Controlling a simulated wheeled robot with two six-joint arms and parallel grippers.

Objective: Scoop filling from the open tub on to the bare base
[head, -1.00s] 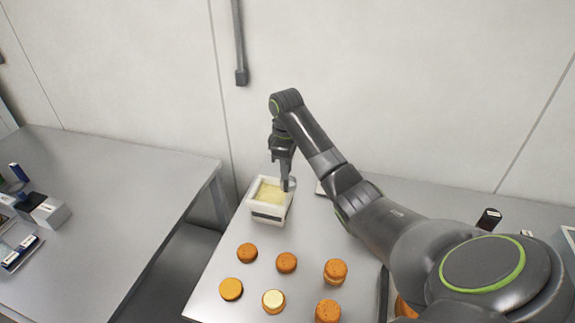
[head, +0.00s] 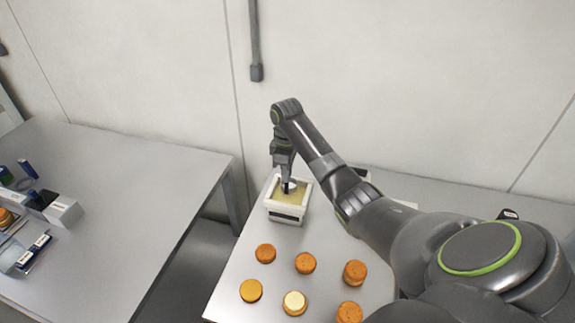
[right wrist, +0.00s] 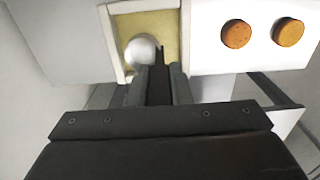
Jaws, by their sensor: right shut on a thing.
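The open tub (head: 289,218) is white with pale yellow filling (head: 306,187) and stands at the back left of the near table. My right gripper (head: 287,181) is over the tub, pointing down, shut on a scoop. The scoop's round pale bowl (right wrist: 141,49) shows in the right wrist view within the tub's walls, at the filling; how deep it sits I cannot tell. A flat, yellow-orange round (head: 251,291) at the front left looks like the bare base. A round with a pale cream top (head: 294,301) lies beside it. My left gripper is not in view.
Two darker orange rounds (head: 265,253) (head: 305,263) lie between the tub and the front rounds. Taller, stacked-looking rounds (head: 355,271) (head: 349,313) stand to the right. A second table (head: 140,190) with boxes is at the left, across a gap.

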